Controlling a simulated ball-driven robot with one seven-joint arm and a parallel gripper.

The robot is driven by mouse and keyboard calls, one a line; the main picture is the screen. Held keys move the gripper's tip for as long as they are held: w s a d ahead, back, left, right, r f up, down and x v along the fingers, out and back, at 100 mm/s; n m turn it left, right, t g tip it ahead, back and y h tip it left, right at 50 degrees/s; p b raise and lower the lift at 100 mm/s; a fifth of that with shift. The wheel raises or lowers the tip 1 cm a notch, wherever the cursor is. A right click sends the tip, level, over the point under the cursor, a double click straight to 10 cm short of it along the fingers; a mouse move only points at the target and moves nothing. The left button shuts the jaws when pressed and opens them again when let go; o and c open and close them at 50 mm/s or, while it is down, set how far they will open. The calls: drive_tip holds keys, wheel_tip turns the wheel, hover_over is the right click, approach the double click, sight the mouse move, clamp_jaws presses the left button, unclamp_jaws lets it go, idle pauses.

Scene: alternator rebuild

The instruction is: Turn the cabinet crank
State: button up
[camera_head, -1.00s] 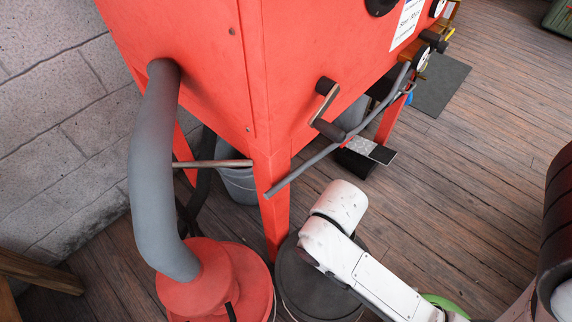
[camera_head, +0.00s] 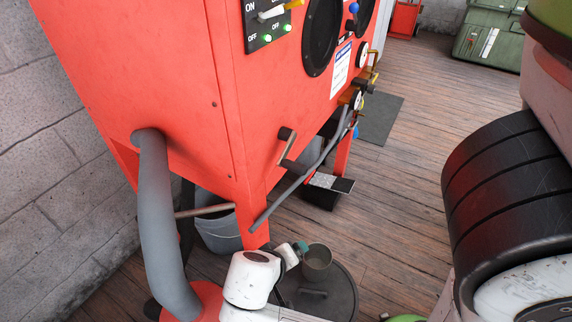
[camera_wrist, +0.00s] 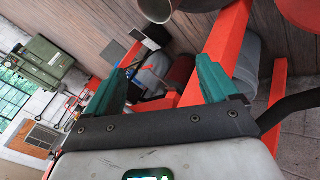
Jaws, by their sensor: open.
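The red cabinet (camera_head: 225,130) stands on red legs at the left and centre of the head view. Its crank (camera_head: 287,150) sticks out low on the front face, with a dark hub at the top, a metal arm and a dark grip at the lower end. My gripper (camera_wrist: 165,85) shows in the wrist view with its teal fingers wide apart and nothing between them. In the head view a teal part by my white arm is below the crank and apart from it. I cannot make out the crank in the wrist view.
A grey hose (camera_head: 163,215) curves down from the cabinet's side. A thin grey pipe (camera_head: 300,182) slants below the crank. A round dark drum lid (camera_head: 335,300) with a grey cup (camera_head: 316,262) is near my arm. A foot pedal (camera_head: 331,182) is beneath the cabinet.

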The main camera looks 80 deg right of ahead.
wheel_tip(320, 180, up, 11)
drive_tip(key=w+d+m+g+h+p, duration=0.1)
drive_tip(key=w+m+g+h+p, duration=0.1)
drive_tip(key=m+h+p, duration=0.5)
drive_tip(key=m+h, duration=0.3)
drive_tip(key=m, duration=0.2)
approach(292, 170)
drive_tip(key=shift+g, duration=0.4)
drive_tip(key=p+x, duration=0.1)
drive_tip(key=x, duration=0.5)
drive_tip(key=p+x, duration=0.1)
drive_tip(key=x, duration=0.1)
drive_tip(key=shift+w+d+r+p, duration=0.15)
drive_tip(key=shift+d+p, duration=0.2)
drive_tip(key=shift+d, duration=0.1)
drive_tip(key=c, duration=1.4)
drive_tip(key=shift+o, duration=0.2)
